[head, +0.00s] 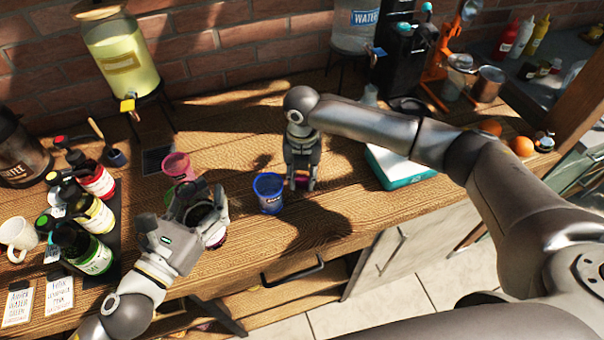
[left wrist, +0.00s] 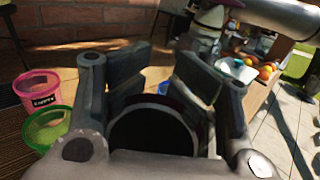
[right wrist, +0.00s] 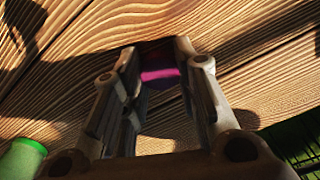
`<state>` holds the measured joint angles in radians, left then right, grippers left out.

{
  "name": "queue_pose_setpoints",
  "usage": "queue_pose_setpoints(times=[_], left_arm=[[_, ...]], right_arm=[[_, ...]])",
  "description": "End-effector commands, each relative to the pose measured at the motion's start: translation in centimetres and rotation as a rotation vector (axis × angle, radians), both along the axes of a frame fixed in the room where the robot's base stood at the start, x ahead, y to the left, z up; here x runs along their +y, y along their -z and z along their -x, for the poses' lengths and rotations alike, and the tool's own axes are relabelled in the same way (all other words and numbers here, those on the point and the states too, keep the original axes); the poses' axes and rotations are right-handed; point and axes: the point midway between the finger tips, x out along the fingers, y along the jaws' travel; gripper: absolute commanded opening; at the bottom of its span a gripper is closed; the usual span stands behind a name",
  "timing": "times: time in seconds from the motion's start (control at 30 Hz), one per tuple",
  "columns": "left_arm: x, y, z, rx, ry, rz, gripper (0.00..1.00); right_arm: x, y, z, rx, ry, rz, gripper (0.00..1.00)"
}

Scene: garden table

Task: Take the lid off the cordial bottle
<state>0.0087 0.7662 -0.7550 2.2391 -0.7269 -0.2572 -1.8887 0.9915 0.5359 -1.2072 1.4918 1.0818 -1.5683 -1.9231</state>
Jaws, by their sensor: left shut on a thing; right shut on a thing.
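My left gripper (head: 208,212) is shut on a dark, round-topped thing with a purplish side (head: 217,241), near the table's front edge. In the left wrist view its dark round top (left wrist: 150,132) sits between the fingers; I cannot tell whether this is the cordial bottle. My right gripper (head: 301,180) points down at the table, right of the blue cup. It is shut on a small magenta-purple thing (right wrist: 160,74), mostly hidden by the fingers; I cannot tell whether it is a lid. Bottles with red (head: 101,184), yellow (head: 93,216) and green (head: 86,250) labels stand at the left.
A blue cup (head: 269,193) stands between my grippers. A pink cup (head: 177,166) is behind the left one; a green cup (left wrist: 48,127) is beside it. A white mug (head: 17,238) and cards (head: 59,294) are at far left. A teal-edged scale (head: 400,168) is right.

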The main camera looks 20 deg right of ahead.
Motion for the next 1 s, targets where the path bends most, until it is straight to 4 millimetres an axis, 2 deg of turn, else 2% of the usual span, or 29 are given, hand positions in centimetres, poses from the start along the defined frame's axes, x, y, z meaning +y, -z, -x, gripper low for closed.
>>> queue_pose_setpoints(times=[0.17,0.2,0.37,0.77,0.87,1.0], left_arm=[[0.0,-0.1,0.0,-0.003,0.001,0.001,0.0],[0.0,-0.1,0.0,-0.003,0.001,0.001,0.0],[0.0,-0.1,0.0,-0.003,0.001,0.001,0.0],[0.0,-0.1,0.0,-0.003,0.001,0.001,0.0],[0.0,0.2,0.0,-0.003,0.001,0.001,0.0],[0.0,0.8,0.0,-0.003,0.001,0.001,0.0]], right_arm=[[0.0,0.2,0.0,0.0,0.0,0.0,0.0],[0.0,0.3,0.0,0.0,0.0,0.0,0.29],[0.0,0.2,0.0,0.0,0.0,0.0,0.5],[0.0,-0.3,0.0,-0.001,0.0,-0.001,0.5],[0.0,-1.4,-0.2,-0.004,0.001,-0.002,0.5],[0.1,-4.1,-0.2,-0.006,-0.001,-0.002,0.5]])
